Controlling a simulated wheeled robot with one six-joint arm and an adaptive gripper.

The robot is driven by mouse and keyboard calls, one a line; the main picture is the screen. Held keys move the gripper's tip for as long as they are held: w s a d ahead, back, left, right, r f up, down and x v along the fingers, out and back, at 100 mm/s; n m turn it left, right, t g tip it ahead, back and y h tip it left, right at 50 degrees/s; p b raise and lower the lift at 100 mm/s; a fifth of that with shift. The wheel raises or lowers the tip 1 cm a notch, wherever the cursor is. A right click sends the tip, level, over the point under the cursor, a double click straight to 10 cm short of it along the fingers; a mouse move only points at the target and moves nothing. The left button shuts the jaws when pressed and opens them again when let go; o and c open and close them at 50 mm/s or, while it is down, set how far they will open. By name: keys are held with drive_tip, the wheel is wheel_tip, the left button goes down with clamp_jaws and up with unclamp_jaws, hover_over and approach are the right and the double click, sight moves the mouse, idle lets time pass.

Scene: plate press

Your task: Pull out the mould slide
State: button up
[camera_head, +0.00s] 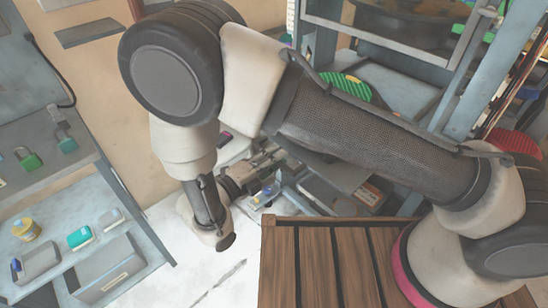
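The press is a blue-grey metal frame (462,72) at the upper right, partly behind my arm. A dark flat plate (345,177) low in the press, below my forearm, may be the mould slide; my arm hides much of it, so I cannot tell how far out it sits. My gripper (272,160) is left of this plate, pointing right towards the press. Its fingers are small and mixed with metal parts behind them. I cannot tell whether they touch the slide or are open or shut.
A grey shelf unit (92,190) with green padlocks (28,160), a yellow tin (26,229) and bins (110,271) stands at the left.

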drive_tip(key=v, duration=1.2)
drive_tip(key=w+d+r+m+g, duration=0.2)
drive_tip(key=d+r+m, duration=0.1)
drive_tip(key=w+d+r+m+g, duration=0.2)
drive_tip(key=w+d+r+m, duration=0.1)
drive_tip(key=w+d+r+m+g, duration=0.2)
drive_tip(key=w+r+m+g, duration=0.1)
drive_tip(key=r, duration=0.1)
drive_tip(key=shift+w+d+r, duration=0.1)
drive_tip(key=shift+w+d, duration=0.1)
drive_tip(key=shift+d, duration=0.2)
drive_tip(key=w+d+r+m+g+y, duration=0.1)
drive_tip(key=d+r+m+g+y, duration=0.25)
drive_tip(key=d+r+m, duration=0.5)
drive_tip(key=w+d+r+m+g+y, duration=0.1)
drive_tip(key=d+r+m+g+y, duration=0.3)
drive_tip(key=d+m, duration=0.75)
drive_tip(key=s+d+r+m+t+y, duration=0.2)
drive_tip(key=s+d+r+m+t, duration=0.1)
drive_tip(key=s+d+m, duration=0.3)
drive_tip(key=s+d+r+m+t+y, duration=0.3)
drive_tip(key=s+d+m, duration=0.4)
drive_tip(key=d+m, duration=0.3)
drive_tip(key=shift+d+r, duration=0.4)
drive_tip(key=shift+d, duration=0.35)
